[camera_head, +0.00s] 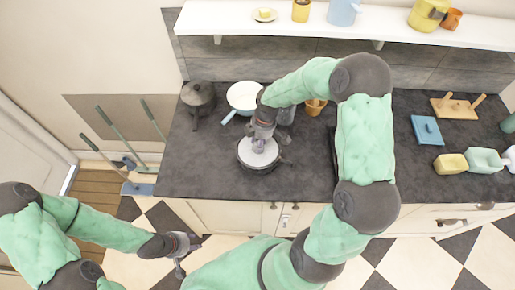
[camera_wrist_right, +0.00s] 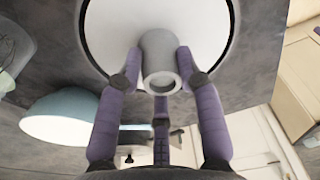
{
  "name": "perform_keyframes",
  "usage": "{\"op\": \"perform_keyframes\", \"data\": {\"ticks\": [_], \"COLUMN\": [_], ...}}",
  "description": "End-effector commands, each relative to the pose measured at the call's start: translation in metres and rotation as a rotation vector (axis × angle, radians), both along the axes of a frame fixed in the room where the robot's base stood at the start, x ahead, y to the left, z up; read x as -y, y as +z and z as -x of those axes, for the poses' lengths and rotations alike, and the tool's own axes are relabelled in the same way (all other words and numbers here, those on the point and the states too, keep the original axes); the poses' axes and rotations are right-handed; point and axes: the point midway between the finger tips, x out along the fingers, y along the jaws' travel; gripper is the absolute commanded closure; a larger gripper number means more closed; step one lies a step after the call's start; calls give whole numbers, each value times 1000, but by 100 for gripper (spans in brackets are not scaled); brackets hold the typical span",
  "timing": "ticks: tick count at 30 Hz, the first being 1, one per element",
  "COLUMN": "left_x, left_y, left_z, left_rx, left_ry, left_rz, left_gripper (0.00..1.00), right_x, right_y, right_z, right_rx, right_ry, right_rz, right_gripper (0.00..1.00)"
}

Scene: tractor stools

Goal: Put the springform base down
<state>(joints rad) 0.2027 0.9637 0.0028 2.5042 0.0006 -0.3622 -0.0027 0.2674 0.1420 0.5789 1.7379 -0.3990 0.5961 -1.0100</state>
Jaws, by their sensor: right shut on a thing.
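The springform base (camera_head: 252,160) is a round white disc with a grey centre tube. In the head view it lies within a dark round rim on the counter. In the right wrist view the disc (camera_wrist_right: 205,25) fills the top, with a dark ring around its edge. My right gripper (camera_head: 259,147) reaches down from above. In the right wrist view its purple fingers (camera_wrist_right: 158,65) are shut on the centre tube. I cannot tell whether the disc rests on something below. My left gripper (camera_head: 184,254) is open and empty above the floor, left of the counter front.
An orange cup (camera_head: 315,106) stands to the right. A blue board (camera_head: 427,130) and several containers lie further right. The front left of the counter is clear.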

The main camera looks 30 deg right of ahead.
Motion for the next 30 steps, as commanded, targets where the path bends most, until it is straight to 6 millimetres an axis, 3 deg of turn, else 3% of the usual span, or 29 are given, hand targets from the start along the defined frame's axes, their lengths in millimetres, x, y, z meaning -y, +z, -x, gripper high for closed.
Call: {"op": "perform_keyframes", "data": {"ticks": [15,26,27,30], "left_x": [0,0,0,0], "left_y": [-5,-7,-8,-7], "left_z": [-1,-1,-1,-1], "left_rx": [2,2,2,2], "left_ry": [1,1,1,1], "left_rz": [0,0,0,0], "left_gripper": [60,60,60,60], "right_x": [0,0,0,0], "right_y": [-52,-56,-56,-55], "right_z": [0,-1,0,0], "right_rx": [0,2,1,2], "right_ry": [-1,-1,0,-1], "right_rz": [0,0,0,0], "right_gripper": [98,98,61,40]}}
